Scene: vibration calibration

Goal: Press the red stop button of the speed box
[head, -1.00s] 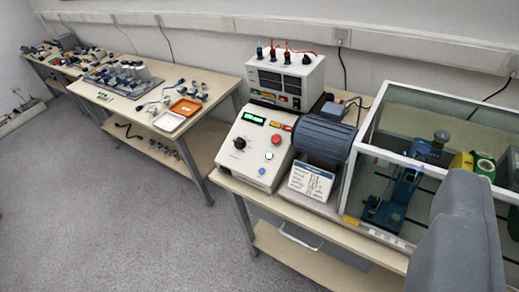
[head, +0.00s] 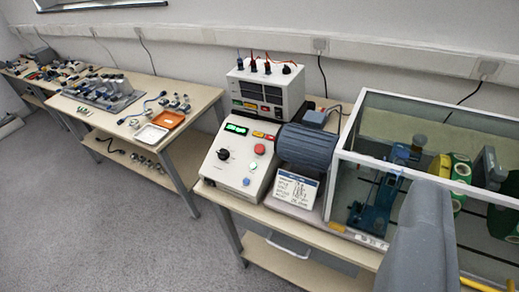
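The speed box (head: 231,171) is a white sloped control box on the near bench, left of a blue-grey motor. Its red stop button (head: 260,149) is on the right side of its upper face. A green-lit display (head: 236,129), a black knob (head: 223,154), a green-white button (head: 252,165) and a blue button (head: 246,182) share that face. A grey part at the lower right (head: 419,243) looks like part of my own arm or gripper. It is well to the right of the speed box, apart from the button. No fingertips can be made out.
The ribbed motor (head: 307,147) and a label card (head: 296,188) stand right of the box. A white instrument with cables (head: 267,90) stands behind it. A clear-walled enclosure (head: 345,150) fills the right. Open grey floor (head: 110,230) lies at the left.

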